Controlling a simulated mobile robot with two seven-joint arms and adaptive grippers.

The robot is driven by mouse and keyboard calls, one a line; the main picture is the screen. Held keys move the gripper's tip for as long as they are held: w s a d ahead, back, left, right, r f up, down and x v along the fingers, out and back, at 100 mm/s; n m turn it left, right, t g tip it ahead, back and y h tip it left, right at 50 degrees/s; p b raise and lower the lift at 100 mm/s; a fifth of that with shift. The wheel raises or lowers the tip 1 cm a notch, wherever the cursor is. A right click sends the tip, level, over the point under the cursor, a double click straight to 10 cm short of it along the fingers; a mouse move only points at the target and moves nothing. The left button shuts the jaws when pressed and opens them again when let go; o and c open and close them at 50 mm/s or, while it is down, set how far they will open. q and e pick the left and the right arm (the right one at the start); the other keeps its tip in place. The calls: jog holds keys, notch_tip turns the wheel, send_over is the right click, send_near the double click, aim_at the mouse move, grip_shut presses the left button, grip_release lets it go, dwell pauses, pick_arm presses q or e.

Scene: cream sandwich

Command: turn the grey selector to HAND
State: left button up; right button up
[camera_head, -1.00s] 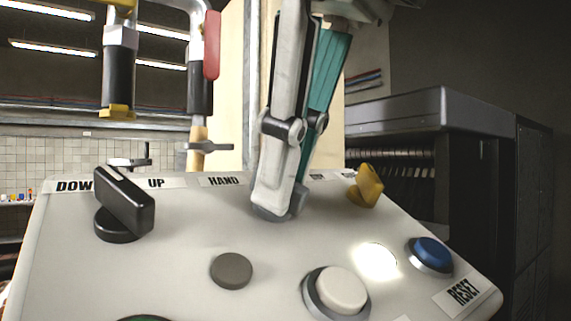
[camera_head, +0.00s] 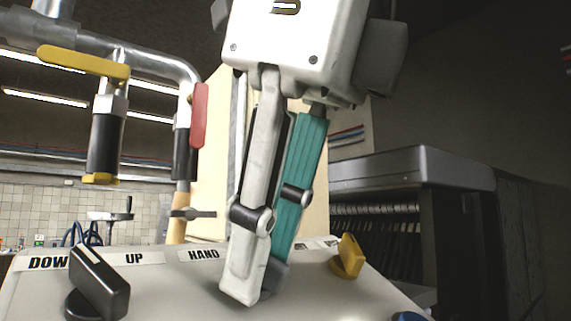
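The control panel (camera_head: 330,291) fills the bottom of the view. Its HAND label (camera_head: 204,254) is left of my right gripper (camera_head: 258,278). This gripper points down at the panel, with a white finger in front and a teal finger behind it. A small part of the grey selector (camera_head: 275,275) shows at the fingertips. The white finger hides most of it, so its pointing direction cannot be read. The fingertips are at the selector, but I cannot tell whether they are shut on it. My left gripper is not in view.
A black selector (camera_head: 98,280) stands at the panel's left, by the DOWN and UP labels. A yellow selector (camera_head: 348,257) stands to the right of the gripper. A blue button (camera_head: 408,316) shows at the bottom edge. Pipes with a yellow handle (camera_head: 85,64) and red handle (camera_head: 199,115) are behind.

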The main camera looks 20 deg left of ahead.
jog(key=v, duration=1.2)
dwell(0.5)
